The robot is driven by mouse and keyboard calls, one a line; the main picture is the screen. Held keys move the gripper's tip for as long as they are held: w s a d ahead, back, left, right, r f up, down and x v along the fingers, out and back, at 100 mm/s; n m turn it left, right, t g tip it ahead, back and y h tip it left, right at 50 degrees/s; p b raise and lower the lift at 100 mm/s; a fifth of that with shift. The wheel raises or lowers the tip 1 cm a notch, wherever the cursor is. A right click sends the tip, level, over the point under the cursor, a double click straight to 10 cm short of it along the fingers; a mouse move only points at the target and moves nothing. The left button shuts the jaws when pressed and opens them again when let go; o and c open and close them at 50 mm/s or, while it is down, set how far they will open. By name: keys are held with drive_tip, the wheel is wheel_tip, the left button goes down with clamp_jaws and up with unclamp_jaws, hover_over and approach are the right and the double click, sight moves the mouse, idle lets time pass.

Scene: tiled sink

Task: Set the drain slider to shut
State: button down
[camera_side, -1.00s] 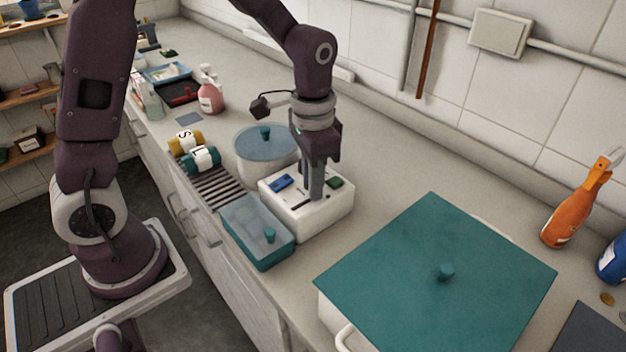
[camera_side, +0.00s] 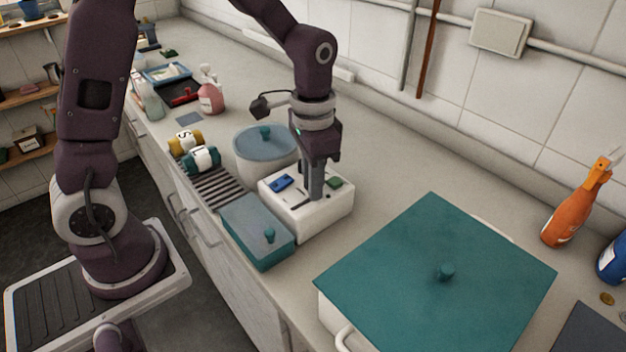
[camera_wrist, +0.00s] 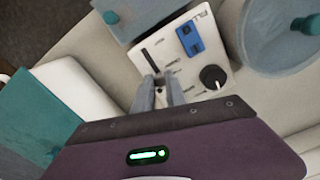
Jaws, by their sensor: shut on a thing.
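My gripper (camera_side: 316,196) points down onto this panel. In the wrist view the fingertips (camera_wrist: 160,78) are close together at the end of a dark slot (camera_wrist: 149,57). They are shut on a small part there, which looks like the slider; the fingers mostly hide it, so its setting cannot be read.
A teal-lidded box (camera_side: 258,232) stands close in front of the control box, and a round lidded pot (camera_side: 265,150) behind it to the left. A large teal-lidded container (camera_side: 430,270) stands at the right. The counter behind the control box is clear.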

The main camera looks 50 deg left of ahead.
drive_tip(key=shift+s+r, duration=0.1)
drive_tip(key=shift+s, duration=2.15)
drive_tip(key=c, duration=1.4)
unclamp_jaws()
drive_tip(key=shift+o, duration=0.2)
wheel_tip(320, 180, up, 7)
drive_tip(key=s+a+r+n+t, duration=0.1)
drive_tip(key=s+r+n+t, duration=0.2)
drive_tip(key=s, duration=1)
wheel_tip(320, 180, up, 4)
drive_tip(key=t, duration=0.2)
drive_tip(key=shift+s+a+n+t, duration=0.2)
drive_tip(key=shift+n+t, duration=0.1)
